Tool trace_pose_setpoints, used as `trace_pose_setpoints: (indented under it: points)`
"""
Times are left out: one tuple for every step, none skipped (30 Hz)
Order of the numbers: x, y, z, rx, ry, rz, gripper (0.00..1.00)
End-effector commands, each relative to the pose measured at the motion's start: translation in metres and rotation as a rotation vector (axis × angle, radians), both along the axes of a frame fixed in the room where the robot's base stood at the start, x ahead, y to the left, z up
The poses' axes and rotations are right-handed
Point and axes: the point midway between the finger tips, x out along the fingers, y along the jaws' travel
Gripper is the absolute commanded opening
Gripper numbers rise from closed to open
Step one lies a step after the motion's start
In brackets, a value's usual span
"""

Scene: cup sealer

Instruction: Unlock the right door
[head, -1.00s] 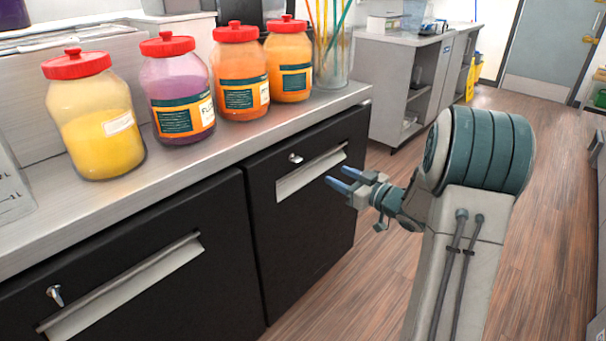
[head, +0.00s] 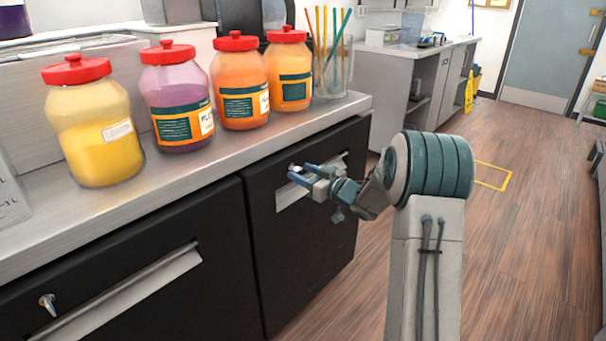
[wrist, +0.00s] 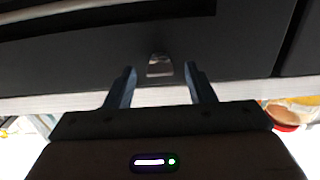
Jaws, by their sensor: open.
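The right door (head: 300,250) is a black cabinet front under the counter with a pale handle near its top. Its small silver key (wrist: 160,66) sticks out of the lock; in the head view it is mostly hidden behind my fingertips. My gripper (head: 299,173) is open in front of the lock. In the wrist view, where the scene looks upside down, my two fingers (wrist: 159,72) stand on either side of the key with gaps, not visibly touching it. I cannot tell the key's exact turn.
The left door (head: 130,290) has its own key (head: 48,304) and a long handle. Several red-lidded jars (head: 183,97) and a glass of straws (head: 332,68) stand on the counter (head: 200,185) above. The wooden floor to the right is clear.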

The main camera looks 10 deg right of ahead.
Motion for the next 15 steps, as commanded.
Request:
trace_pose_setpoints:
  points:
    - [0.0026,0.0023,0.0,0.001,-0.001,0.001,0.49]
    - [0.0037,0.003,0.0003,0.001,-0.001,0.0,0.49]
    - [0.0047,0.0035,0.0005,0.001,-0.002,0.0,0.49]
    - [0.0052,0.0037,0.0006,0.001,-0.002,0.0,0.49]
    - [0.0055,0.004,0.0007,0.001,-0.002,-0.001,0.49]
    - [0.0057,0.0039,0.0007,0.001,-0.001,-0.001,0.49]
    - [0.0057,0.0039,0.0007,0.001,-0.001,-0.001,0.49]
    - [0.0056,0.0039,0.0007,0.001,-0.001,-0.001,0.49]
    - [0.0056,0.0039,0.0006,0.001,-0.001,-0.001,0.49]
    - [0.0055,0.0038,0.0006,0.001,-0.001,-0.001,0.49]
    - [0.0055,0.0038,0.0006,0.001,-0.001,-0.001,0.49]
    - [0.0054,0.0038,0.0005,0.001,-0.001,-0.001,0.41]
    - [0.0054,0.0038,0.0005,0.001,-0.001,-0.001,0.32]
    - [0.0054,0.0038,0.0005,0.001,-0.001,-0.001,0.24]
    - [0.0053,0.0038,0.0005,0.001,-0.001,-0.001,0.13]
